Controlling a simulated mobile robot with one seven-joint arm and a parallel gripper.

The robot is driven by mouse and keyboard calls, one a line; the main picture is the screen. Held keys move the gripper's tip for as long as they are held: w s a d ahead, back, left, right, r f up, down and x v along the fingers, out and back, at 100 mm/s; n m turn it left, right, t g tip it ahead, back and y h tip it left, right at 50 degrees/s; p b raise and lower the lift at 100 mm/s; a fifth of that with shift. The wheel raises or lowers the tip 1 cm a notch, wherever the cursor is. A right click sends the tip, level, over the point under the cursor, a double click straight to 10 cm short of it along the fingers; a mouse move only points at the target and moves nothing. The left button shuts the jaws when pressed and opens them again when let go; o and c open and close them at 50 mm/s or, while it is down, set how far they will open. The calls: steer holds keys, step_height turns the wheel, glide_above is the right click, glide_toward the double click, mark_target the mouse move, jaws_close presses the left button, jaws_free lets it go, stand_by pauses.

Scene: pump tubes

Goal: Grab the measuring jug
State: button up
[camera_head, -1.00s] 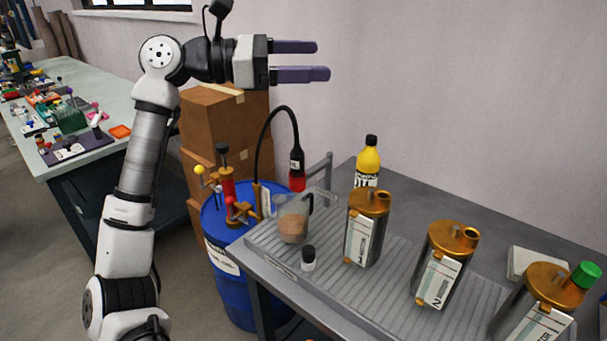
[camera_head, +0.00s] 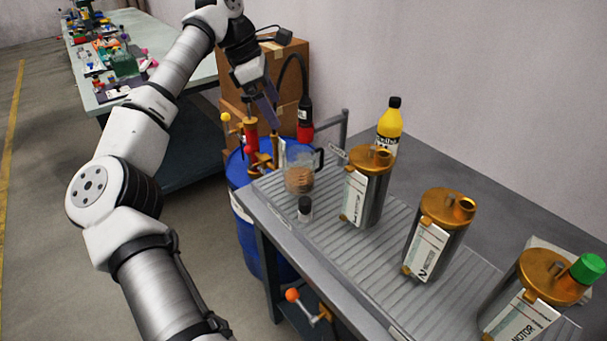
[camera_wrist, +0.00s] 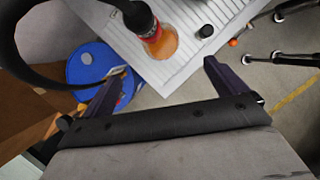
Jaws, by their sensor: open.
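The measuring jug (camera_head: 299,179) is a clear vessel with brownish contents and a dark handle. It stands upright at the left end of the ribbed grey bench top. In the wrist view the jug (camera_wrist: 164,45) shows near the top centre, partly covered by a black and red hose end. My gripper (camera_head: 268,113) points downward, above and to the left of the jug in the head view. In the wrist view my gripper (camera_wrist: 163,76) has its two dark fingers wide apart, with nothing between them. The jug lies beyond the fingertips, apart from them.
A small black-capped vial (camera_head: 305,208) stands just in front of the jug. A metal canister (camera_head: 366,187) and a yellow bottle (camera_head: 389,128) stand to its right. A blue drum (camera_head: 241,172) with a red pump (camera_head: 252,138) and a black hose crowds its left side.

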glide_toward(296, 148)
steer(key=s+d+f, duration=0.1)
steer(key=s+f, duration=0.1)
steer(key=s, duration=0.1)
steer(key=shift+s+d+p+x, duration=0.15)
steer(key=shift+p+x, duration=0.2)
steer(key=shift+x, duration=1.1)
steer(key=shift+s+d+p+x, duration=0.1)
steer(key=shift+p+x, duration=0.25)
steer(key=shift+x, duration=1.1)
steer(key=shift+r, duration=0.15)
steer(key=c, duration=1.5)
steer(key=shift+o, duration=0.2)
steer(key=shift+r, duration=0.15)
